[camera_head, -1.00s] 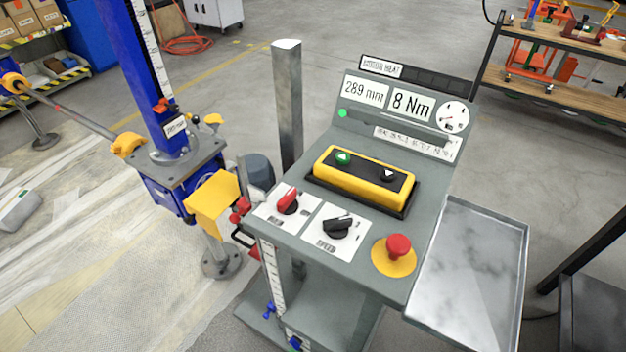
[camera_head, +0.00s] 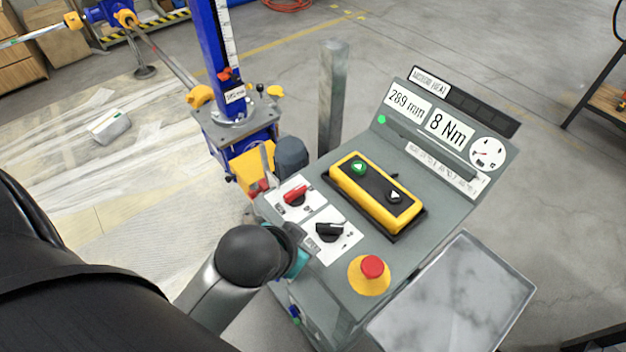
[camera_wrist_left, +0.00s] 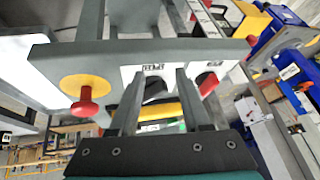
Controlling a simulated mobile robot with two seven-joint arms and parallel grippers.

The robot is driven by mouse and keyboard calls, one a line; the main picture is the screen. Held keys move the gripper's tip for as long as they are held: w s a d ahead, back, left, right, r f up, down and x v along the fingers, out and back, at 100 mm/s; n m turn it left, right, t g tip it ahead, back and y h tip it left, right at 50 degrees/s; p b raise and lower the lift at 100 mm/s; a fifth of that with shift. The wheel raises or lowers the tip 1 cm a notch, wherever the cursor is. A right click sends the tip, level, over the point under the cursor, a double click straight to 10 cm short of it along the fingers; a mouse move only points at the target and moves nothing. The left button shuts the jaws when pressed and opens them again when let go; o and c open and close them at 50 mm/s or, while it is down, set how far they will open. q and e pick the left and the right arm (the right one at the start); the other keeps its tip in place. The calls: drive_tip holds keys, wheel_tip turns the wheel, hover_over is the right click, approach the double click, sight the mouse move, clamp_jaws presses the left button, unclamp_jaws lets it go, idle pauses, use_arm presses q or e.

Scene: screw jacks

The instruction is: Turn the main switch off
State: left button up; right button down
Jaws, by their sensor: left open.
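The main switch, taken to be the red rotary knob (camera_head: 295,195), sits on a white plate at the left edge of the grey control panel (camera_head: 355,285). It shows in the left wrist view (camera_wrist_left: 207,82), just right of the right finger. A black speed knob (camera_head: 329,232) sits beside it on its own white plate. My left gripper (camera_head: 294,236) is at the panel's near left edge, its fingers partly hidden by my wrist. In the left wrist view my open fingers (camera_wrist_left: 157,80) have the black knob (camera_wrist_left: 155,90) between them in the picture; contact cannot be told.
A red emergency button (camera_head: 372,267) on a yellow base stands near the speed knob. A yellow push-button box (camera_head: 374,192) lies behind the knobs. A metal tray (camera_head: 455,295) is at the right. A blue screw jack (camera_head: 212,60) stands left of a grey post (camera_head: 333,95).

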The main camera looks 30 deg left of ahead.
use_arm(q)
drive_tip(key=w+r+m+t, duration=0.2)
drive_tip(key=w+r+t, duration=0.5)
drive_tip(key=w, duration=0.4)
drive_tip(key=w+d+r+m+t+h, duration=0.2)
drive_tip(key=w+r+t, duration=0.1)
drive_tip(key=r, duration=0.4)
drive_tip(key=w+d+r+m+t+h, duration=0.1)
drive_tip(key=w+d+r+m+t, duration=0.15)
drive_tip(key=r, duration=0.45)
drive_tip(key=s+d+r+m+h, duration=0.1)
drive_tip(key=d+r+m+h, duration=0.8)
drive_tip(key=m+h, duration=0.2)
drive_tip(key=s+d+m+g+h, duration=0.5)
drive_tip(key=d+m+g+h, duration=0.15)
drive_tip(key=m+g, duration=0.6)
drive_tip(key=m+g+y, duration=0.6)
drive_tip(key=m+y, duration=0.2)
drive_tip(key=y, duration=1.2)
hover_over(295, 190)
wheel_tip(295, 190, down, 17)
wheel_tip(295, 190, down, 14)
drive_tip(key=shift+f+p, duration=0.1)
drive_tip(key=shift+p, duration=0.45)
